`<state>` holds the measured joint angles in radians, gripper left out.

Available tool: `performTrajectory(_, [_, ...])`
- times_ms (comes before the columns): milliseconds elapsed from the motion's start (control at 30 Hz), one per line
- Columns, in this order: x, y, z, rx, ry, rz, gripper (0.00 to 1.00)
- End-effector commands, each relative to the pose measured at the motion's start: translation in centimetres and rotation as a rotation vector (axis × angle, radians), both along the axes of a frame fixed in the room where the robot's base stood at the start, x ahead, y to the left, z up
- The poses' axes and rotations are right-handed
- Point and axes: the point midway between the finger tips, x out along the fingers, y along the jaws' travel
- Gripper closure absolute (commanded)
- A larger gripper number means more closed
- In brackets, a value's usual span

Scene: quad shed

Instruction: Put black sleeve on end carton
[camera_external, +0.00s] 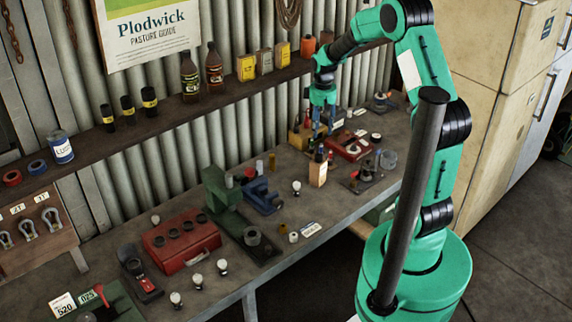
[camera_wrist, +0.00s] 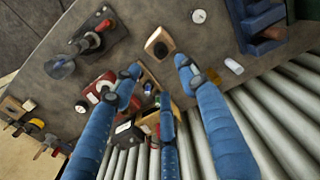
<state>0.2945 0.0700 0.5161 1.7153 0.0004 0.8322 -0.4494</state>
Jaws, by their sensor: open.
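My gripper (camera_external: 320,128) is open, its blue fingers pointing down above the far part of the bench. In the wrist view my gripper (camera_wrist: 158,78) has its fingers spread around a small tan holder (camera_wrist: 150,78) with dark items; I see no contact. A tan carton-like block (camera_external: 318,172) with a dark top stands upright nearer the camera; it also shows in the wrist view (camera_wrist: 159,43). Black cylinders with yellow bands (camera_external: 128,108) stand further left. I cannot tell which is the black sleeve.
A red tray (camera_external: 352,147) lies right of my gripper. A green vise-like tool (camera_external: 228,203), a blue clamp (camera_external: 262,197) and a red box (camera_external: 181,247) stand on the bench (camera_external: 330,215). Bottles (camera_external: 190,77) stand on the shelf.

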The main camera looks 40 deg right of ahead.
Motion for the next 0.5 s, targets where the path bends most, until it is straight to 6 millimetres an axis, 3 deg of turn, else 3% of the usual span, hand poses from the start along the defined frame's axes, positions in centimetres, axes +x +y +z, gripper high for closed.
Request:
performTrajectory(300, [-0.1, 0.1, 0.3, -0.001, -0.003, -0.001, 0.57])
performTrajectory(500, [-0.8, 1.3, 2.8, -0.008, -0.028, -0.007, 0.57])
